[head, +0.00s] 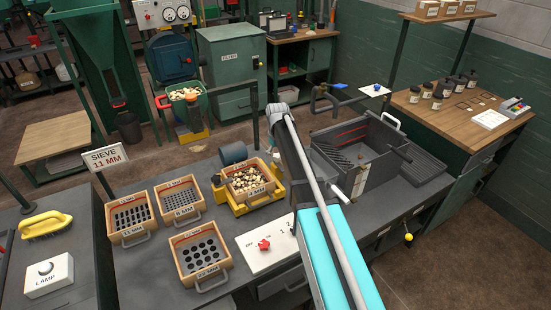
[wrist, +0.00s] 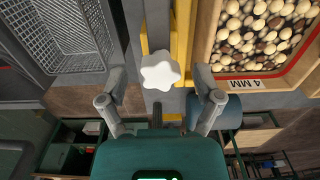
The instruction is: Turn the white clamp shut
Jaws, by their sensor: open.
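The white clamp is a star-shaped knob (wrist: 160,71) on the yellow frame, seen from above in the wrist view. My gripper (wrist: 160,78) is open, with one finger on each side of the knob and a visible gap to it on both sides. The fingertips are about level with the knob in the picture; I cannot tell their height above it. The yellow frame (head: 238,208) shows in the head view around a wooden 4 MM sieve (wrist: 222,52) filled with pale and brown pieces. In the head view I cannot make out the knob or my fingers.
A wire mesh basket (wrist: 58,38) lies left of the knob in the wrist view. In the head view, several wooden sieves (head: 128,217) stand left of the frame. A white panel with a red knob (head: 264,245) lies in front. A grey metal bin (head: 365,150) stands right.

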